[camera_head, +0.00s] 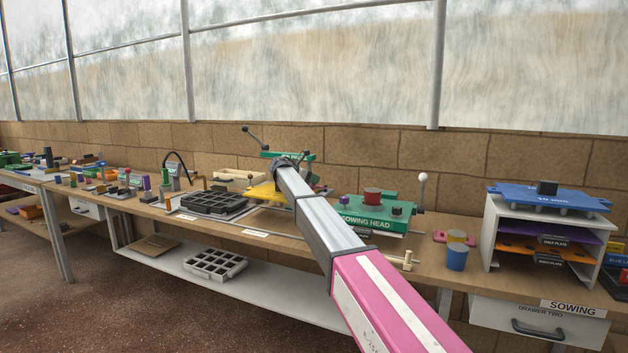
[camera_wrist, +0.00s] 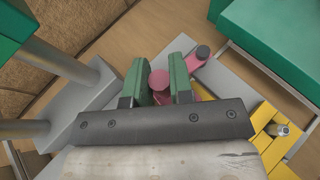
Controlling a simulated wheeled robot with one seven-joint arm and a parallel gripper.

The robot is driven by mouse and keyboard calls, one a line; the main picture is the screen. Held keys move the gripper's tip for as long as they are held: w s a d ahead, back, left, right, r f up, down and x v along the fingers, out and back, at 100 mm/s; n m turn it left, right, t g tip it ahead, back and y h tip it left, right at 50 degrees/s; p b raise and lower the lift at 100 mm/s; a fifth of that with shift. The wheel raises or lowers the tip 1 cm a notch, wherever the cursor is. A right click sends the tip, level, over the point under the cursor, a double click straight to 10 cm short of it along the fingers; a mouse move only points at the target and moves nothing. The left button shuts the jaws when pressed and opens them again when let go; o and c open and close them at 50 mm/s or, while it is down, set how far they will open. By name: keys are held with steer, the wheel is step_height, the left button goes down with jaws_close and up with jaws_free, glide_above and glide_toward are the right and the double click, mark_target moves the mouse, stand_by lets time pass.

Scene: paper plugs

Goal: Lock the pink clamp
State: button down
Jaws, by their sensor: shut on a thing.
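The pink clamp (camera_wrist: 192,66) shows in the wrist view as a pink arm with a dark round end, beside a grey plate. Its round pink knob (camera_wrist: 158,84) sits between the two green fingers of my gripper (camera_wrist: 157,80). My gripper is shut on that knob. The lower part of the clamp is hidden behind the fingers and the gripper body. In the head view my own arm covers the gripper and most of the clamp, so whether the clamp is locked cannot be told.
A green sowing head (camera_head: 372,212) stands right of my arm. A yellow part (camera_wrist: 278,136) lies close to the clamp. Grey posts (camera_wrist: 66,62) rise at the left in the wrist view.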

mark_target(311, 186)
steer(key=shift+s+a+n+t+y, duration=0.1)
steer(key=shift+s+n+t+y, duration=0.25)
steer(key=shift+n+t+y, duration=0.25)
steer(key=c, duration=1)
jaws_free()
steer(key=shift+r, duration=0.1)
steer(key=shift+r, duration=0.35)
steer(key=r, duration=0.3)
steer(key=shift+s+a+r, duration=0.4)
steer(key=v, duration=0.4)
steer(key=d+r+v, duration=0.1)
steer(key=v, duration=0.3)
steer(key=s+v, duration=0.1)
steer(key=v, duration=0.3)
steer(key=shift+s+d+r, duration=0.1)
steer(key=shift+d+r, duration=0.15)
steer(key=shift+d, duration=0.1)
